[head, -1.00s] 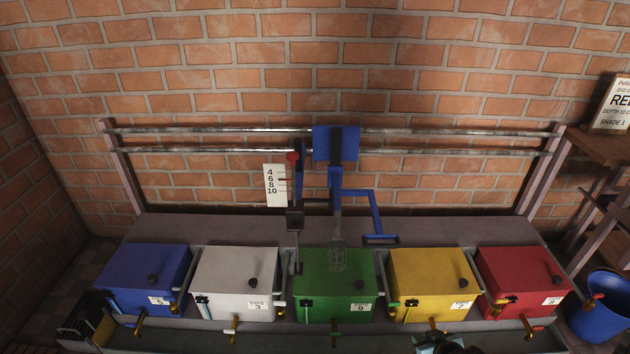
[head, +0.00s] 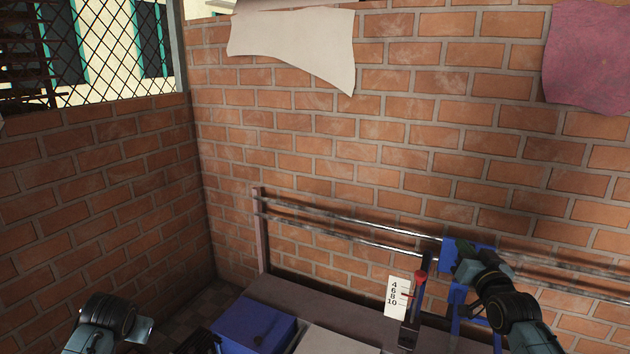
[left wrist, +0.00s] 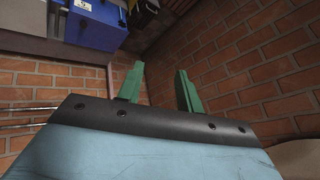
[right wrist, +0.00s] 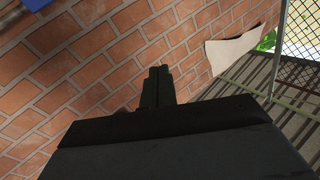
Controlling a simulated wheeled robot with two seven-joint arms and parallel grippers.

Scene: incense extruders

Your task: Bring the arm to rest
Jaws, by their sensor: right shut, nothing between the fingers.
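My right arm reaches up from the lower right in the head view. Its gripper (head: 461,250) is in front of the blue carriage plate (head: 484,256) on the rails; I cannot tell whether they touch. In the right wrist view the dark fingers (right wrist: 159,70) are together, with nothing between them, against the brick wall. My left arm (head: 104,315) is raised at the lower left of the head view. In the left wrist view the green fingers (left wrist: 160,69) are apart and empty, with brick wall behind them.
Two metal rails (head: 350,235) run along the brick wall (head: 330,150). A white number scale (head: 397,297) stands beside a red-topped lever (head: 420,276). A blue box (head: 254,325) and a white box (head: 330,341) are below. Open space lies before the left wall.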

